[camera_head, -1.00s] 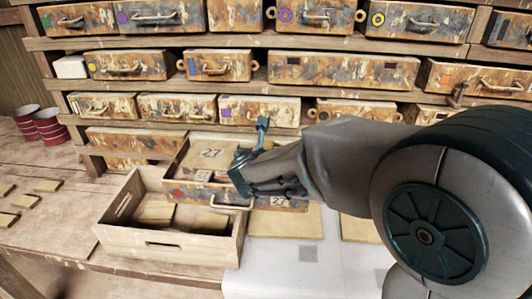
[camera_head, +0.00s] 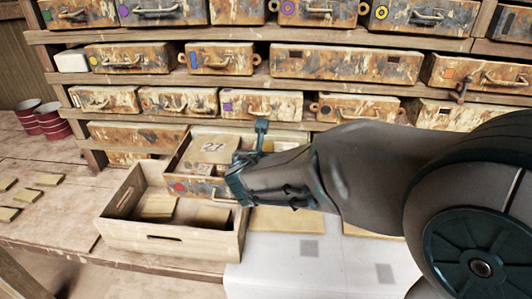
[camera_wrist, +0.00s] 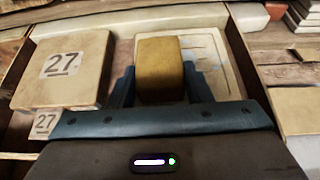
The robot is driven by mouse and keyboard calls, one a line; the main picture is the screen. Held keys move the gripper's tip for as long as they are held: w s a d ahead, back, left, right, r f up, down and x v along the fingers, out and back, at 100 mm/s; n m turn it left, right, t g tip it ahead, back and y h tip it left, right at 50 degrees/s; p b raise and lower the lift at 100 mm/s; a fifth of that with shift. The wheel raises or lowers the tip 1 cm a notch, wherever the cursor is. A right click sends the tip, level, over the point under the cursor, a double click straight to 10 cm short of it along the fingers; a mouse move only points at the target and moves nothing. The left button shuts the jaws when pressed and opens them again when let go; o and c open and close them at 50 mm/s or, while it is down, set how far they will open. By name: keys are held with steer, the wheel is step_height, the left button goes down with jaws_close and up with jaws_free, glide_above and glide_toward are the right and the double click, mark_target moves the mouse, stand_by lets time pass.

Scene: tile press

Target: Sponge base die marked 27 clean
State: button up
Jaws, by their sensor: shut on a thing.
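In the wrist view a block marked 27 (camera_wrist: 65,68) lies at the left of an open drawer. Beside it, at the right, lies a pale plate with fine lines and faint smears (camera_wrist: 207,55), seemingly the base die. My gripper (camera_wrist: 160,82) is shut on a yellow-brown sponge (camera_wrist: 160,66), which is over that plate and hides its middle; I cannot tell whether they touch. In the head view the open drawer (camera_head: 200,188) has a red dot on its front, and the marked block (camera_head: 212,150) shows inside. My gripper and arm cover the drawer's right part.
A wooden crate (camera_head: 170,240) with several tan tiles stands before the drawer. Shelves of closed drawers (camera_head: 345,65) rise behind. Red cans (camera_head: 50,120) and loose tiles stand at the left. A white surface (camera_head: 300,270) lies at front right.

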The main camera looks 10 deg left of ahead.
mark_target(264, 147)
steer(key=shift+s, duration=0.15)
steer(key=shift+s+d+f, duration=0.15)
steer(key=shift+s, duration=0.65)
steer(key=shift+w+b, duration=0.3)
steer(key=shift+w, duration=0.95)
steer(key=shift+w, duration=1.35)
steer(key=shift+a+r, duration=0.2)
steer(key=shift+s, duration=0.15)
